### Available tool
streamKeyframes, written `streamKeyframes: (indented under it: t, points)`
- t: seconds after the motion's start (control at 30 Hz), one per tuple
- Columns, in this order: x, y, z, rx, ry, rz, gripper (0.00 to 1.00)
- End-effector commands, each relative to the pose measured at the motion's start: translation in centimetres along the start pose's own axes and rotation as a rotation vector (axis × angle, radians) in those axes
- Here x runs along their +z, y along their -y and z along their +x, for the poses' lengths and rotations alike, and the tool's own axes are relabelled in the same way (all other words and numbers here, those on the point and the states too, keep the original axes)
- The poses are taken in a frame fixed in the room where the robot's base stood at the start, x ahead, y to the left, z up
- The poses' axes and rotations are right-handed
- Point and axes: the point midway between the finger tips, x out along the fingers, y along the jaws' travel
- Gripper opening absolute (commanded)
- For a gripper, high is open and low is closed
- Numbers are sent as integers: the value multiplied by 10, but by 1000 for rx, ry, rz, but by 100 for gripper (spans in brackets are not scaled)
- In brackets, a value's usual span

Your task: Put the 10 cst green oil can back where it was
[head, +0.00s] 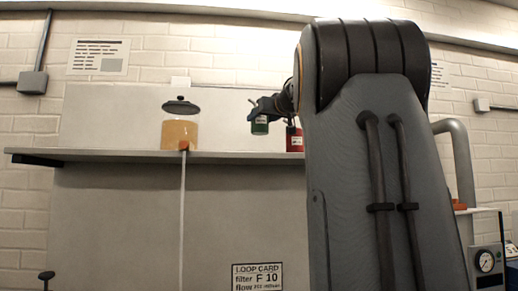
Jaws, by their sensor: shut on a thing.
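The green oil can (260,126) is in my gripper (262,110), at the shelf's height left of my arm. The gripper is shut on the can, with dark fingers around its upper part. Its label is too small to read. A small gap seems to show between the can's bottom and the shelf (230,156), but I cannot tell its exact height or depth. A red can (295,139) stands just right of the green can, partly hidden by my arm. Anything behind my arm on the shelf is hidden.
A loop card (257,277) is on the panel below. A pressure gauge (486,261) is at lower right.

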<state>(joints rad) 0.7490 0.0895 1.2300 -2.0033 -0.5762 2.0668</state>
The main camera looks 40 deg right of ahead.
Motion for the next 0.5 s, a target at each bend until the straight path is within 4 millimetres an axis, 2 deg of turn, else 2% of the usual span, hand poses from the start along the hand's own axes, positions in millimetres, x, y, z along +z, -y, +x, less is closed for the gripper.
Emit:
streamKeyframes:
  t: [0.03, 0.1, 0.33, 0.5]
  points:
    - [12, 0, 0, 1, 0, 2, 15]
    - [22, -1, 0, 2, -1, 2, 15]
    - [42, -2, 0, 4, -2, 1, 15]
    - [65, -3, 0, 5, -1, 0, 15]
